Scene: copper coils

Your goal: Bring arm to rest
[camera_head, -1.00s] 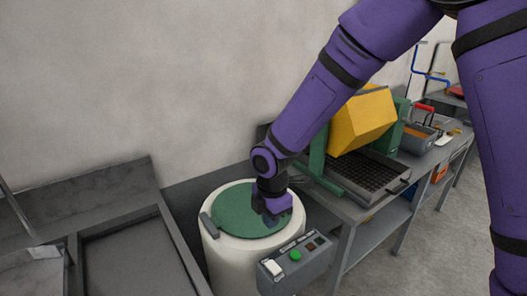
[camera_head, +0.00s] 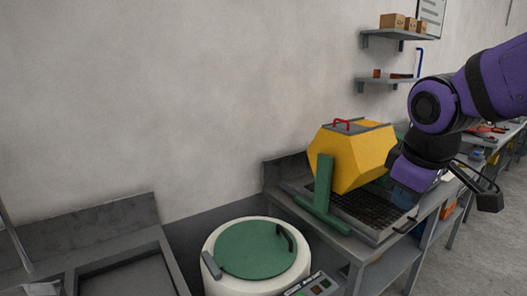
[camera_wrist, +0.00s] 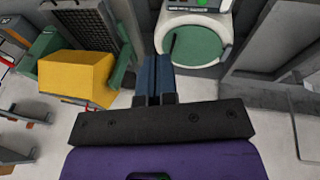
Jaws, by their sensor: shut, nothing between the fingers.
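My purple arm hangs at the right in the head view, bent at a round joint. My gripper (camera_head: 408,193) is in front of the right side of the yellow barrel's bench. In the wrist view my gripper (camera_wrist: 153,70) shows two blue-grey fingers side by side, shut and empty. Beyond them is the white drum (camera_wrist: 232,35) with a green lid (camera_wrist: 195,45). The same white drum (camera_head: 213,240) and green lid (camera_head: 250,252) stand low in the middle of the head view, the lid lying on top, clear of my gripper.
A yellow barrel (camera_head: 350,158) on a green stand (camera_head: 322,185) sits over a dark grated tray on a grey bench. A control box (camera_head: 318,284) is at the drum's front. Wall shelves (camera_head: 400,35) hold small boxes. A grey sink (camera_head: 130,280) is at lower left.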

